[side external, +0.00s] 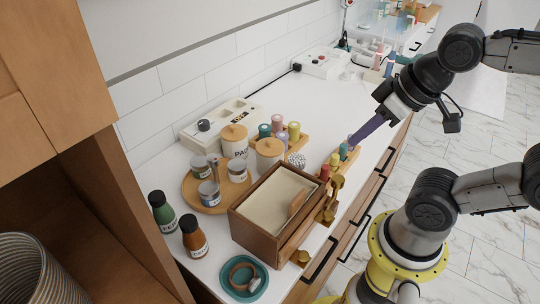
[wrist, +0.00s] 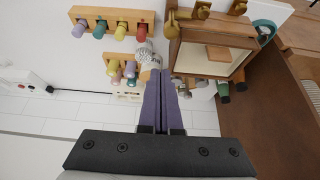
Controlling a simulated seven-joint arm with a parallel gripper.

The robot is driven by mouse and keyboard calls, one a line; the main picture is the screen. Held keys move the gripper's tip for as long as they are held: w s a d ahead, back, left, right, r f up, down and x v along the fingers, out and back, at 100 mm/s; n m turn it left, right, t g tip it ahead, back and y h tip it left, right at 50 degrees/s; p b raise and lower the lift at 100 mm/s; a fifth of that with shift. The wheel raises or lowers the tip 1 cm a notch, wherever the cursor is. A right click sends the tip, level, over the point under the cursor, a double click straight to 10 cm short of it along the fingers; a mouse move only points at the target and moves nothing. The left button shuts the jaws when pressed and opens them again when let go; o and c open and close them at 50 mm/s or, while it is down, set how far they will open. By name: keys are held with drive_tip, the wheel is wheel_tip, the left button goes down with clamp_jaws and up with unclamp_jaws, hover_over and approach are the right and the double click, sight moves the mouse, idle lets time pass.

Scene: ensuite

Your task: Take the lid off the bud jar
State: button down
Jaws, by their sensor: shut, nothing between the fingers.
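Two white jars with round wooden lids stand on the counter in the side view. The rear jar (side external: 235,146) carries lettering that seems to read "PADS". The front jar (side external: 269,158), probably the bud jar, has its lid (side external: 270,146) on; its lower part is hidden by the wooden box. My gripper (side external: 352,142) has long purple fingers, shut and empty, above the counter to the right of both jars and apart from them. In the wrist view my gripper (wrist: 160,72) covers part of the jar area; a tan lid (wrist: 147,74) shows beside the fingertips.
A wooden box (side external: 250,238) stands in front of the jars. A round wooden tray (side external: 190,190) with small tins is at left. A speckled ball (side external: 297,159) and pegged racks with coloured spools (side external: 293,132) stand close to the front jar.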

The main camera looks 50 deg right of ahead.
idle(0.4)
drive_tip(key=c, duration=0.6)
unclamp_jaws()
